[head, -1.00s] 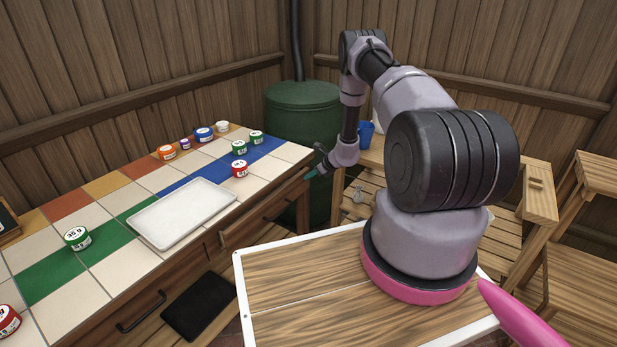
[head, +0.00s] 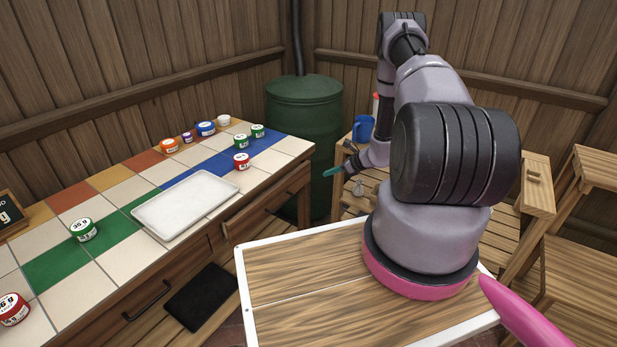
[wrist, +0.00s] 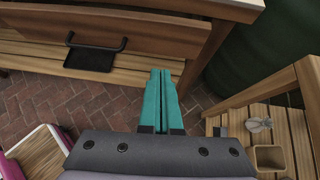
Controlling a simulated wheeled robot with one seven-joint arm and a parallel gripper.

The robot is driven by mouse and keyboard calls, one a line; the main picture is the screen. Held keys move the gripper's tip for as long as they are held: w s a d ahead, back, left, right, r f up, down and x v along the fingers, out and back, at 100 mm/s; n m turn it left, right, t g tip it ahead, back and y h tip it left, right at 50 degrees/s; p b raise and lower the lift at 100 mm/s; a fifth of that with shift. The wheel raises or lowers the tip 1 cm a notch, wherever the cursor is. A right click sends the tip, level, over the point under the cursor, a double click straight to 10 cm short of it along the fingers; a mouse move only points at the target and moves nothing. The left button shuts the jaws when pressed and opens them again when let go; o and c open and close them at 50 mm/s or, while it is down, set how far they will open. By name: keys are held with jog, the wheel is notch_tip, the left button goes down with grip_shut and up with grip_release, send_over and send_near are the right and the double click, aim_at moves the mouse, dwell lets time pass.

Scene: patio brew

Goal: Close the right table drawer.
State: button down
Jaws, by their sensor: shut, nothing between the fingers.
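The right table drawer (head: 246,222) is a wooden front below the tiled table top, with a dark bar handle (wrist: 95,45) that shows clearly in the wrist view.
The left drawer handle (head: 146,300) is nearer me. A white tray (head: 186,204) and several labelled tins stand on the table (head: 95,285). A green barrel (head: 303,130) stands behind. A slatted wooden bench with a blue mug (head: 363,128) is at the right.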

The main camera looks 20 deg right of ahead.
jog(key=s+a+f+t+y, duration=0.4)
jog(key=s+f+t, duration=0.1)
jog(key=s, duration=0.1)
jog(key=t, duration=0.2)
send_near(289, 180)
jog(key=shift+m, duration=0.4)
jog(key=x, duration=0.7)
jog(key=shift+d+f, duration=0.1)
jog(key=shift+f, duration=0.1)
jog(key=x, duration=0.4)
jog(key=shift+w, duration=0.1)
jog(key=shift+w+a+r, duration=0.1)
jog(key=shift+a, duration=0.15)
